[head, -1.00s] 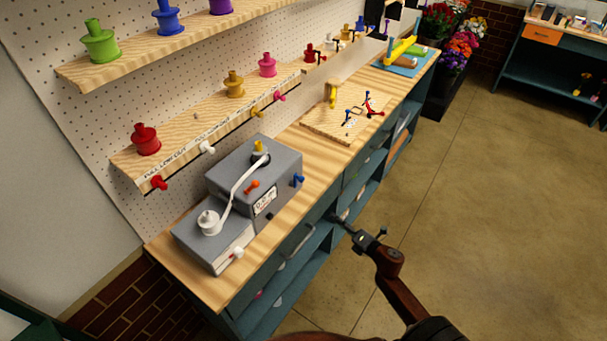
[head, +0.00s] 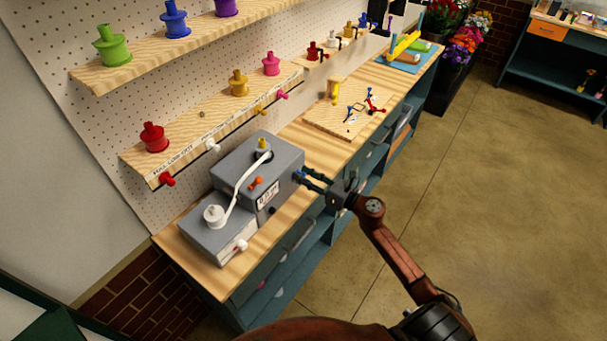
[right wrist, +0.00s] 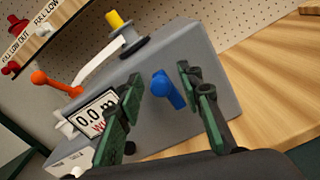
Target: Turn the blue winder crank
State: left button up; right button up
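The blue winder crank (right wrist: 167,90) sticks out from the face of the grey winder box (right wrist: 195,50). In the right wrist view it lies between the two green-padded fingers of my right gripper (right wrist: 160,80), with a gap visible on either side. My right gripper is open. In the head view the gripper (head: 305,180) is at the right end of the grey winder (head: 270,165), and its fingers largely hide the crank. My left gripper is not in view.
The winder also bears an orange crank (head: 256,184), a white crank (head: 239,245), a yellow spool (head: 263,145) and a white spool (head: 214,215). A wooden board (head: 326,122) with small tools lies farther along the bench. Spool shelves line the pegboard. The floor is clear.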

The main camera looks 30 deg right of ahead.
jog(key=shift+w+a, duration=0.1)
jog(key=shift+w, duration=0.1)
grip_shut()
dwell(0.3)
